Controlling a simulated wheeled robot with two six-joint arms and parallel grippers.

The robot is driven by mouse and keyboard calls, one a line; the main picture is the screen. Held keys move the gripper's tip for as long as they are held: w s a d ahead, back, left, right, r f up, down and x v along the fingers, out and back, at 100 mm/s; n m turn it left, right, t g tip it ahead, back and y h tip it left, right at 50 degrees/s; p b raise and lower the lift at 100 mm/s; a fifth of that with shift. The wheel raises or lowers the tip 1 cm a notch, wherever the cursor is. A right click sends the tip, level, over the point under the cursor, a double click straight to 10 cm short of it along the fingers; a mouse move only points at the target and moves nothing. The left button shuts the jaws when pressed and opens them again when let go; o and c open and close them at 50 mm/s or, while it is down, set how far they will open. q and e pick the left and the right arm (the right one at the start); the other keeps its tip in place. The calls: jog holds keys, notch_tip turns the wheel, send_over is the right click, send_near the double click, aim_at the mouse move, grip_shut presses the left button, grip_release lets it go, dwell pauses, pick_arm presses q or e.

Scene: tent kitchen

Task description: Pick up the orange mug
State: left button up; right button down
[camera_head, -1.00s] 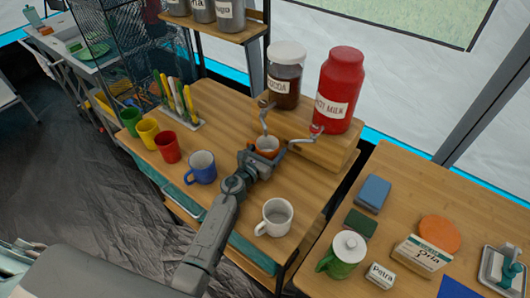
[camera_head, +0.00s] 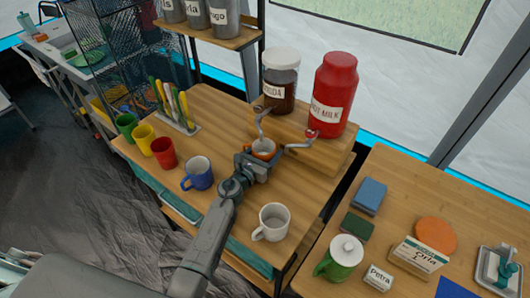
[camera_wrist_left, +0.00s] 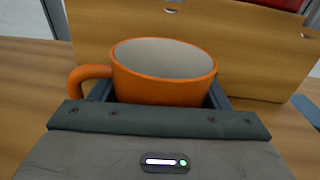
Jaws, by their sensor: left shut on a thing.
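The orange mug (camera_head: 263,148) is upright in my left gripper (camera_head: 258,157), in front of the raised wooden box on the table. In the left wrist view the orange mug (camera_wrist_left: 165,82) fills the middle, with its pale inside showing and its handle to the left. The fingers of my left gripper (camera_wrist_left: 160,98) are on both sides of the mug and shut on it. The mug's lower part is hidden behind the gripper, so I cannot tell whether it touches the table. My right gripper is not in view.
A blue mug (camera_head: 198,174) stands left of the gripper and a white mug (camera_head: 272,222) stands in front right. Red (camera_head: 163,153), yellow (camera_head: 144,138) and green (camera_head: 126,126) mugs line the left edge. A soda jar (camera_head: 280,80) and a red jar (camera_head: 333,95) stand on the box behind.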

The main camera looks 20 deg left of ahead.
aim_at(270, 140)
pick_arm(q)
notch_tip(270, 140, up, 3)
jog(key=shift+r+p, duration=0.15)
jog(key=shift+p, duration=0.7)
jog(key=v, duration=0.5)
jog(key=b+v, duration=0.1)
jog(key=v, duration=0.4)
jog(key=b+v, duration=0.1)
jog(key=v, duration=0.4)
jog(key=shift+f, duration=0.3)
jog(key=shift+b+v, duration=0.45)
jog(key=shift+v, duration=1)
jog(key=shift+r, duration=0.15)
dwell(0.5)
